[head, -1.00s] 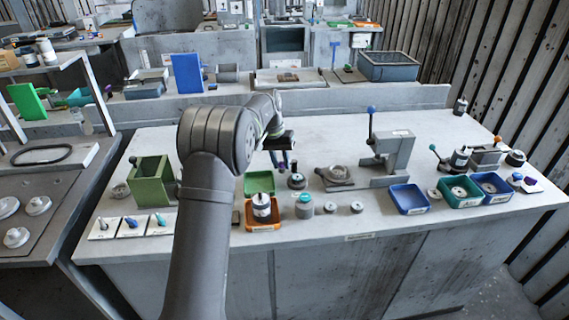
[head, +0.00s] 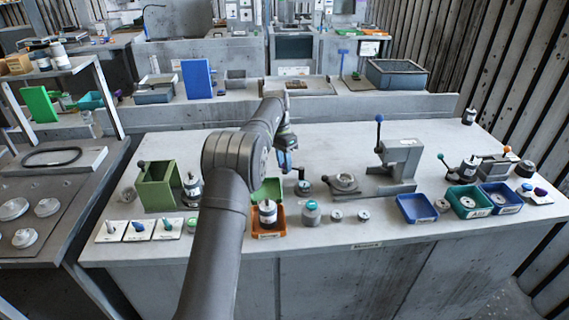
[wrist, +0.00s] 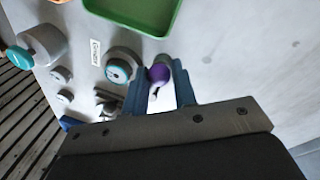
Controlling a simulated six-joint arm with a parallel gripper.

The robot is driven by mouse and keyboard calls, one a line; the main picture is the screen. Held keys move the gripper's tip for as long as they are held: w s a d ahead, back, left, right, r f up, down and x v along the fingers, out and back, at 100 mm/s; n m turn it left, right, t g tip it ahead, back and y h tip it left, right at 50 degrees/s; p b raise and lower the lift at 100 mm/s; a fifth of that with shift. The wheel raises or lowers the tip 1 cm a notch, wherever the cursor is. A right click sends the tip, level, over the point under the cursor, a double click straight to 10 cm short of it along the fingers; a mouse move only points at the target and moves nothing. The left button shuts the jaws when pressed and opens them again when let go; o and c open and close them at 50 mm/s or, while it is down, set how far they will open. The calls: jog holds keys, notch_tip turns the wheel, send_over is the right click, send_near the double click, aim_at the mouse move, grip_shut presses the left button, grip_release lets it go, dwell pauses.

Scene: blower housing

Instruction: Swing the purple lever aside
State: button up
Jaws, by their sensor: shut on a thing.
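The purple lever's round knob (wrist: 159,73) sits between the two blue fingers of my gripper (wrist: 161,84) in the wrist view. The gripper is shut on it. The lever's shaft is mostly hidden by the fingers. A grey round fixture with a teal centre (wrist: 119,68) stands just left of the knob. The purple knob cannot be made out there.
A green tray (wrist: 165,22) lies close by. A teal-topped jar (head: 311,213) and an orange tray (head: 282,224) stand in front. A grey press with a blue-knobbed handle (head: 400,165) is to the right. The bench behind is mostly clear.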

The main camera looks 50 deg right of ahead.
dwell(0.4)
jog(key=o, duration=1)
jog(key=shift+c, duration=0.2)
notch_tip(320, 180, up, 12)
jog(key=w, duration=0.2)
jog(key=shift+d+f, duration=0.15)
jog(key=shift+d, duration=0.1)
jog(key=shift+f, duration=0.1)
jog(key=f, duration=0.4)
jog(key=s+f, duration=0.1)
jog(key=f, duration=0.2)
jog(key=s+f, duration=0.1)
jog(key=f, duration=0.3)
jog(key=shift+a+f, duration=0.25)
jog(key=shift+f, duration=0.05)
